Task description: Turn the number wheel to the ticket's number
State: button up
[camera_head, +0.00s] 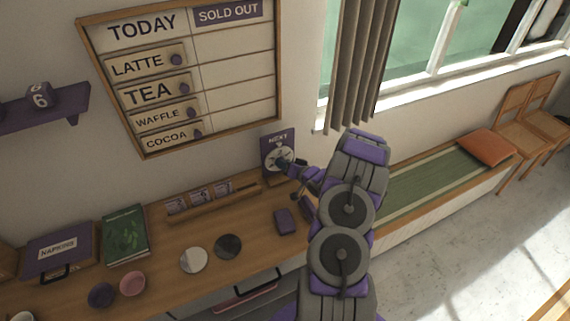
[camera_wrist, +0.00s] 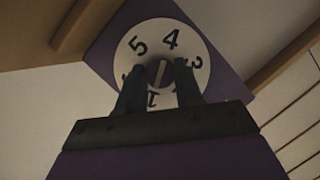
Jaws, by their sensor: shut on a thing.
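The number wheel (camera_wrist: 147,30) is a white disc with dark numerals on a purple board (camera_head: 281,139) headed NEXT, at the back right of the counter. In the wrist view its 5, 4, 3 and 1 show; the other numerals are hidden by my fingers. My gripper (camera_wrist: 161,74) is at the wheel's face, its two fingers shut on the dark central knob (camera_wrist: 156,80), which has a pale bar across it. The gripper also shows in the head view (camera_head: 287,167), over the wheel's lower right. Ticket cards (camera_head: 199,193) stand in a wooden rack left of the wheel; their numbers are too small to read surely.
A menu board (camera_head: 236,69) hangs above the counter (camera_head: 255,238). A purple box-like object (camera_head: 285,221) lies below the wheel. Two round discs, a green book (camera_head: 126,235), a napkin box (camera_head: 57,251) and two bowls stand farther left. A bench (camera_head: 428,189) is right of my arm.

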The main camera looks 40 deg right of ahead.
jog(key=shift+d, duration=0.1)
jog(key=o, duration=1)
jog(key=shift+d, duration=0.1)
jog(key=shift+o, duration=0.2)
jog(key=v, duration=1.7)
jog(key=shift+s+p, duration=0.15)
jog(key=shift+p, duration=0.3)
jog(key=shift+r, duration=0.1)
